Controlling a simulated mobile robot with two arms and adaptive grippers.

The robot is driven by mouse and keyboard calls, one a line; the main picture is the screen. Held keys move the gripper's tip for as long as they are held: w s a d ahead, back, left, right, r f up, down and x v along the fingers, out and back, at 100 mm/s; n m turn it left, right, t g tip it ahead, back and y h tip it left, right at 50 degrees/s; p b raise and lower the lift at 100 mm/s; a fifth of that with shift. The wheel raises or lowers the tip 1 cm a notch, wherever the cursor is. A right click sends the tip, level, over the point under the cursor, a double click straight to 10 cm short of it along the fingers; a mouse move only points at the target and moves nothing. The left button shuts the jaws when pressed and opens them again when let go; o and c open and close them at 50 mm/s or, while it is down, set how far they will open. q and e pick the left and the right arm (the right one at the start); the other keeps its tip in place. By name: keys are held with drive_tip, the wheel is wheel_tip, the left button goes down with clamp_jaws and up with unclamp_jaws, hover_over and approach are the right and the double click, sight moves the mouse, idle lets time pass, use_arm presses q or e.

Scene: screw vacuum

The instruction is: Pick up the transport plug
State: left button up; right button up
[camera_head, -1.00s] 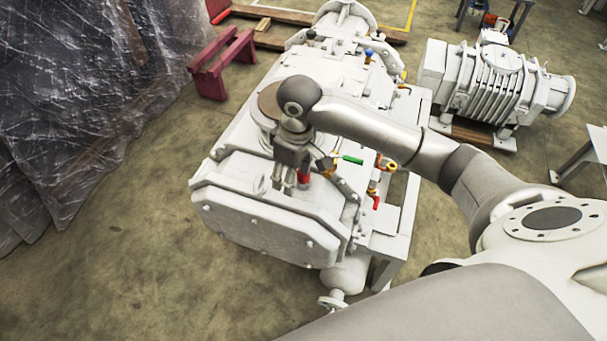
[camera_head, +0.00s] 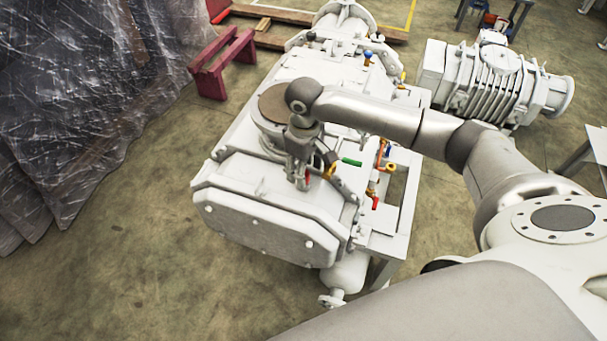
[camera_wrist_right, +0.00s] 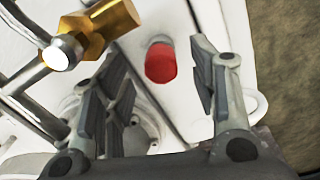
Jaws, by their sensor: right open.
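The transport plug appears to be the red cap (camera_wrist_right: 161,62) on the white machine, seen in the right wrist view between my right gripper's fingers. My right gripper (camera_wrist_right: 155,70) is open, with one finger on each side of the red cap and gaps on both sides. I cannot tell how far the fingertips stand from it in depth. In the head view my right gripper (camera_head: 299,182) points down over the machine's near top, and only a sliver of the red cap (camera_head: 307,174) shows behind its fingers. My left gripper is not in view.
The white vacuum machine (camera_head: 258,237) fills the middle. A brass fitting (camera_wrist_right: 108,25) stands close to the left finger in the wrist view. A green-handled valve (camera_head: 351,161) sits to the right of the gripper. A red wooden stand (camera_head: 210,82) is at the back left.

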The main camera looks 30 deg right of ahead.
drive_tip(key=shift+f, duration=1.45)
drive_tip(key=c, duration=0.9)
drive_tip(key=shift+r, duration=0.15)
drive_tip(key=shift+c, duration=0.2)
